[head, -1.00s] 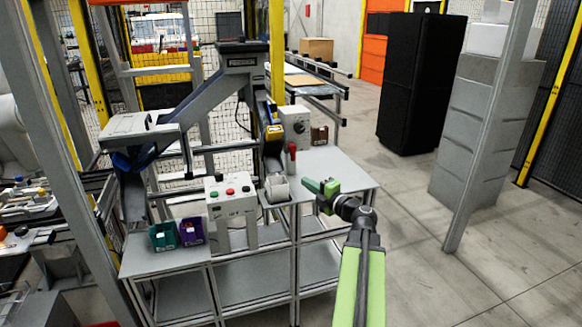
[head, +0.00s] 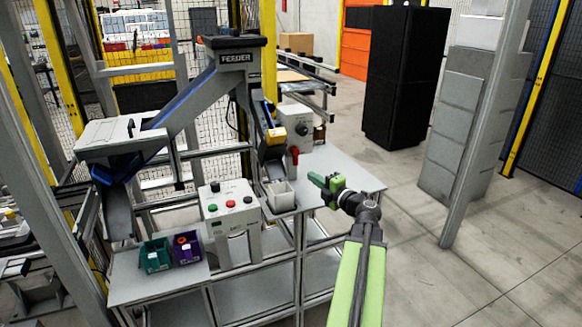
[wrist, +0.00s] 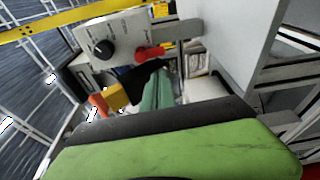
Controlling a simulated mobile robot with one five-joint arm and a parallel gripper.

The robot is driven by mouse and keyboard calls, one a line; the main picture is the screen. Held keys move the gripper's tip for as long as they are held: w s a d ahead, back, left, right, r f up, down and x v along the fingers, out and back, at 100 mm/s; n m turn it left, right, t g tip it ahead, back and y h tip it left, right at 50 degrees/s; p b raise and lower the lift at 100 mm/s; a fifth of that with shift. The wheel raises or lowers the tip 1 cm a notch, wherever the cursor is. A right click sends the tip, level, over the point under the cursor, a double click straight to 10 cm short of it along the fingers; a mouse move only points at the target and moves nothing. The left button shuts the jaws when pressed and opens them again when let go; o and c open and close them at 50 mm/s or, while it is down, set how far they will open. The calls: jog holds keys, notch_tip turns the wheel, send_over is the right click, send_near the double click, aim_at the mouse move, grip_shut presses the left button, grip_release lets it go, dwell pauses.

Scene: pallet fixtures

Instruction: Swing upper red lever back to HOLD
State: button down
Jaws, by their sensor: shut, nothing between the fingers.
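A red lever (head: 293,155) stands just below the grey box with a black knob, above the bench top. In the wrist view the red handle (wrist: 150,53) shows beside that box, by a grey bar. No HOLD mark is readable. My green gripper (head: 320,182) is over the right part of the bench, to the right of and nearer than the lever. Its fingers are shut and empty, pointing left toward the lever, apart from it in the head view. In the wrist view a teal finger (wrist: 157,92) points toward the box; my green wrist body hides the lower part.
The knob box (head: 298,118) stands behind the lever. A white button box (head: 230,212), teal bin (head: 155,255) and purple bin (head: 187,247) stand further left.

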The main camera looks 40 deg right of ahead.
aim_at(295, 156)
jog(key=w+d, duration=0.1)
jog(key=w, duration=0.9)
jog(key=shift+w+d, duration=0.15)
jog(key=shift+d, duration=0.1)
